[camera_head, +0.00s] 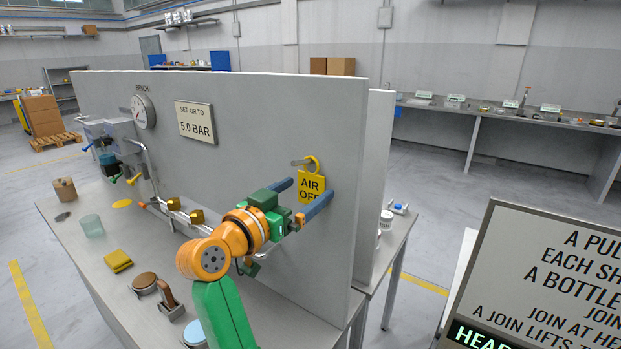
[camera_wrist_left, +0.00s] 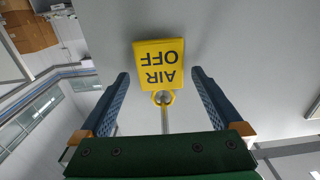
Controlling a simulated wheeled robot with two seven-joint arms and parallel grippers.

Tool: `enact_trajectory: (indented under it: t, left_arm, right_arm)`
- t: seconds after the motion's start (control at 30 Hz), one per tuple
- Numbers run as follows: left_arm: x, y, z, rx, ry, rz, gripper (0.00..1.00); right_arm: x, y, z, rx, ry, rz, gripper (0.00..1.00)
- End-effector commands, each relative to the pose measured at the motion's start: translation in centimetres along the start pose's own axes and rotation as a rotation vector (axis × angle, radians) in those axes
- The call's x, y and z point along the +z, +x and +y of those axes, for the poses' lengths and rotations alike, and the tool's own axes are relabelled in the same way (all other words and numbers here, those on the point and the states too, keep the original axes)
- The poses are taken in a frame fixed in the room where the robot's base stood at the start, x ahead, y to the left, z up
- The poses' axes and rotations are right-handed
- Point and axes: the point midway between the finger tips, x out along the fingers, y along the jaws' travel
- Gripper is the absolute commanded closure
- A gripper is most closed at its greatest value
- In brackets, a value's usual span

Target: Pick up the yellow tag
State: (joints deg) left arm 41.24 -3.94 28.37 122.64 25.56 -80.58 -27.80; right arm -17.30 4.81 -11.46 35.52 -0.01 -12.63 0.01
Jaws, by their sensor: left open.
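The yellow tag (camera_head: 311,187) reads "AIR OFF" and hangs by its ring from a peg (camera_head: 301,162) on the grey upright panel. My left gripper (camera_head: 301,197) is open in front of the panel, its two blue fingers on either side of the tag in the head view. In the left wrist view the tag (camera_wrist_left: 159,63) appears upside down, beyond the fingertips and between their lines. The fingers of the left gripper (camera_wrist_left: 160,80) are wide apart with nothing between them but the peg and ring. My right gripper is not in view.
The grey panel (camera_head: 250,110) stands on the bench behind the tag. It carries a gauge (camera_head: 143,111) and a "5.0 BAR" sign (camera_head: 195,122). A glass cup (camera_head: 92,226), yellow pads (camera_head: 118,261) and brass fittings (camera_head: 183,211) are left of my arm. A text board (camera_head: 545,285) stands front right.

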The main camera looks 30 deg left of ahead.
Motion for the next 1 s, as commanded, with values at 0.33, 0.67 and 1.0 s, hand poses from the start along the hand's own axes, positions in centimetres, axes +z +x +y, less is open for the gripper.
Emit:
enact_trajectory:
  t: [0.33,0.67,1.0]
  left_arm:
    - [0.1,0.2,0.0,-0.001,0.000,0.000,0.38]
    - [0.1,0.1,0.0,0.000,0.000,0.000,0.87]
    - [-1.2,-2.2,-0.2,-0.006,0.004,0.004,0.87]
  right_arm:
    - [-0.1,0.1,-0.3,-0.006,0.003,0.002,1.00]
    - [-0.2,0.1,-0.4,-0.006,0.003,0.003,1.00]
    - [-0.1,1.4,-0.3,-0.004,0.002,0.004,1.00]
